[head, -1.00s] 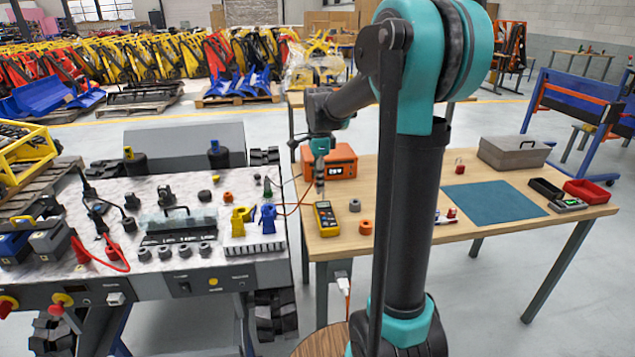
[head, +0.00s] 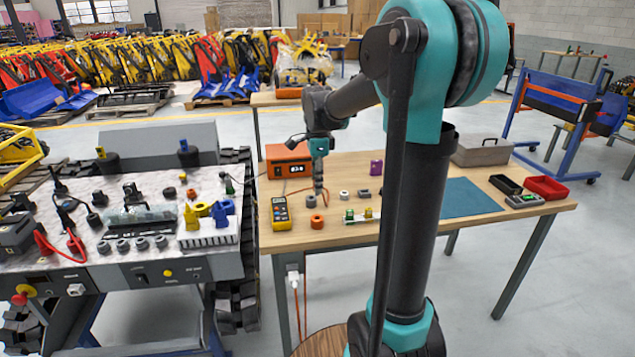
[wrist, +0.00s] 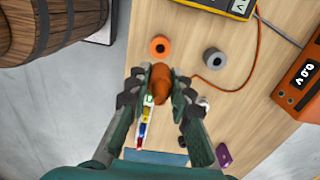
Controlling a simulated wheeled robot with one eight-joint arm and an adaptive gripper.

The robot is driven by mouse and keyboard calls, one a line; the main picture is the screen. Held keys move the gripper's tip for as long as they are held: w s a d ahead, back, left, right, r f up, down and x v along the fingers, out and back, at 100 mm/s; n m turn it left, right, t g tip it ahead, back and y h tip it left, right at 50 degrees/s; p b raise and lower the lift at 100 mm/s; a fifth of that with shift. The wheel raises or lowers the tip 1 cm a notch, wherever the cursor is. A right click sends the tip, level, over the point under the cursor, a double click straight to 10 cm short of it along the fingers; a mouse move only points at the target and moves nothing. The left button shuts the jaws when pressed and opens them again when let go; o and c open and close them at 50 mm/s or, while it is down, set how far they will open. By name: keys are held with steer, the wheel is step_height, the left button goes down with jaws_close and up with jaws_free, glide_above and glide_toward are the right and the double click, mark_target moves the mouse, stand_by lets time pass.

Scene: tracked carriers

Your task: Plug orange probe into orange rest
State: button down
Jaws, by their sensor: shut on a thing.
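My gripper (wrist: 160,90) is shut on the orange probe (wrist: 159,80), which shows as an orange-brown piece between the two fingers in the wrist view. The orange rest (wrist: 160,47) is a round orange ring with a dark hole, standing on the wooden table just beyond the fingertips. It also shows in the head view (head: 317,222), close below my gripper (head: 318,192). The probe and the rest look apart in the wrist view. In the head view the probe is too small to make out, and its lower tip is hidden in the wrist view.
A grey rest (wrist: 213,61) stands beside the orange one. The yellow multimeter (head: 281,213) is to the left, and the orange meter box (head: 288,163) is behind. An orange cord (wrist: 243,84) lies on the table. A wooden barrel (wrist: 40,28) is near the table edge.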

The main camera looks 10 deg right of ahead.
mark_target(317, 195)
steer(key=shift+f, duration=2.85)
steer(key=shift+f, duration=2.2)
steer(key=c, duration=1.3)
jaws_free()
step_height(317, 195, up, 12)
steer(key=shift+f, duration=0.1)
